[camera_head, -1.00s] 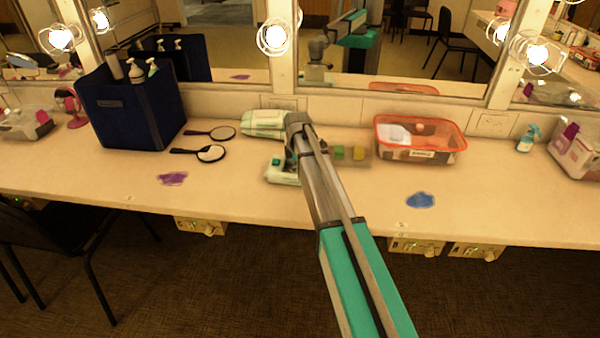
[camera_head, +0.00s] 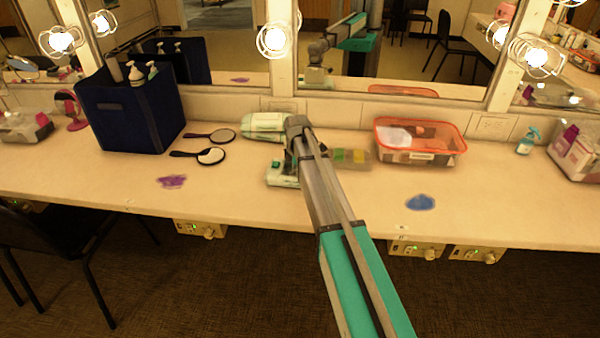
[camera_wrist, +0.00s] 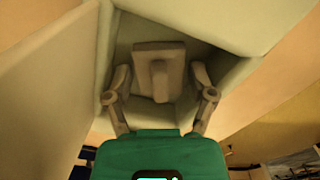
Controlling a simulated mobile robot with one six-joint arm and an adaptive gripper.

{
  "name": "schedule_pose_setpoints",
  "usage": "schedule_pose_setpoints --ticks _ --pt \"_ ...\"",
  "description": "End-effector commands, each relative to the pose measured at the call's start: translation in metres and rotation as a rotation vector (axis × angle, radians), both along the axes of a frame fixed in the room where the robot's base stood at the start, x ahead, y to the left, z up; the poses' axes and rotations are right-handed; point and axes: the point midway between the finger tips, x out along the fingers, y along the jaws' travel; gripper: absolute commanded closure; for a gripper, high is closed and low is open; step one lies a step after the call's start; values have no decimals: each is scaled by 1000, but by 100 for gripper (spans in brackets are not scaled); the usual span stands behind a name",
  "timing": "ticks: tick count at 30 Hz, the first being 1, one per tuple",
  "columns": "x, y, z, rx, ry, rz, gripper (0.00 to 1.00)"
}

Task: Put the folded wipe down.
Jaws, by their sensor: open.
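In the wrist view, a grey-beige block with a raised ridge, which looks like the folded wipe (camera_wrist: 148,54), lies between the two fingers of my gripper (camera_wrist: 161,74). The fingers are open, one on each side, with gaps to the ridge. Pale green walls of an open box (camera_wrist: 225,25) surround it. In the head view, a pale green box (camera_head: 281,178) shows on the counter beside my arm's end. My arm hides my fingertips and the wipe there.
A pale green and white rounded item (camera_head: 262,122) lies behind the box. Two hand mirrors (camera_head: 211,156) and a navy bin (camera_head: 130,110) are left. An orange-rimmed tub (camera_head: 420,157) stands right. Purple (camera_head: 171,181) and blue (camera_head: 419,202) patches mark the counter (camera_head: 500,195).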

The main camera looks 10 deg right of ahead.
Motion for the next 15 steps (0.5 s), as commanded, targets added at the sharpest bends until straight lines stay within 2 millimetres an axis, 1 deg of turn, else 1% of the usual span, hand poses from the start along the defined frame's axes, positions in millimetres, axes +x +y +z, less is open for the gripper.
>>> schedule_pose_setpoints --ticks 8,15 --pt "0 0 12 0 0 0 27" --pt "0 0 31 0 0 0 27"
